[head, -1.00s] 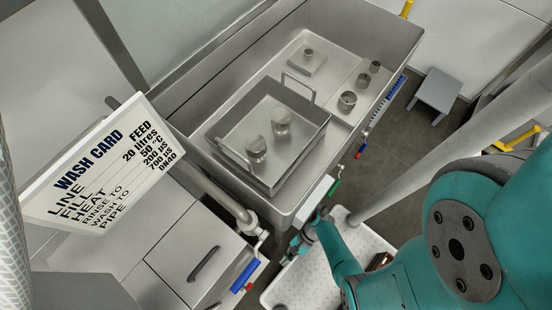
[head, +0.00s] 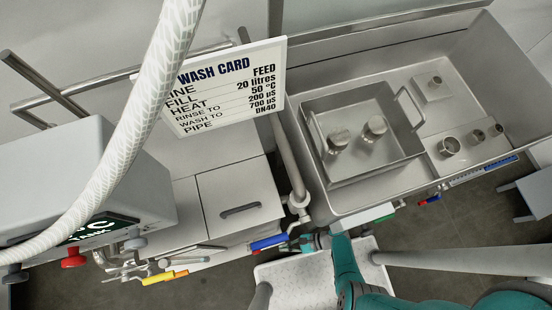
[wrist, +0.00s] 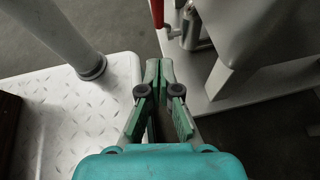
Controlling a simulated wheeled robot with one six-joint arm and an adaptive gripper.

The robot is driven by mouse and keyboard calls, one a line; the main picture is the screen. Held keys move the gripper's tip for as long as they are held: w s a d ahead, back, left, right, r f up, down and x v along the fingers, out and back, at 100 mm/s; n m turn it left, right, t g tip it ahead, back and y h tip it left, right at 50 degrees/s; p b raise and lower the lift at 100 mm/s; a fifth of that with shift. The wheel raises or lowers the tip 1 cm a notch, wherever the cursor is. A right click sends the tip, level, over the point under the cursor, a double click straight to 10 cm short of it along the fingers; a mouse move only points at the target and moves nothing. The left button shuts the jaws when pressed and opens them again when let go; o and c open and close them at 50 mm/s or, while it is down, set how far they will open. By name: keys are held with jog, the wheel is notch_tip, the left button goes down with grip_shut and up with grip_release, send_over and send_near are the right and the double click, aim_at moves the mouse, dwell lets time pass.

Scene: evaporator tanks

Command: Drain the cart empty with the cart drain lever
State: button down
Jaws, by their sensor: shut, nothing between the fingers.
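My gripper (wrist: 159,66) is shut and empty in the wrist view, its green fingertips together. In the head view my gripper (head: 308,243) is small, below the near left corner of the steel basin (head: 345,212). A valve with a blue lever (head: 268,243) is just left of it. A small red-and-blue handle (head: 430,199) is under the basin's front edge, to the right. In the wrist view a red lever (wrist: 157,13) on a metal fitting is ahead of the fingertips, apart from them. I cannot tell which lever is the cart drain lever, or the liquid level.
A white tread plate (head: 285,268) lies below my gripper.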

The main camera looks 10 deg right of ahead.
jog(key=a, duration=0.7)
jog(key=shift+w+a+f, duration=0.3)
jog(key=shift+w+a, duration=0.05)
jog(key=shift+w, duration=0.05)
dwell(0.3)
jog(key=shift+a, duration=0.1)
dwell(0.4)
jog(key=shift+a+r+h, duration=0.4)
jog(key=shift+a+r, duration=0.05)
jog(key=shift+a, duration=0.2)
jog(key=shift+a+r+h, duration=0.4)
jog(key=shift+a, duration=0.25)
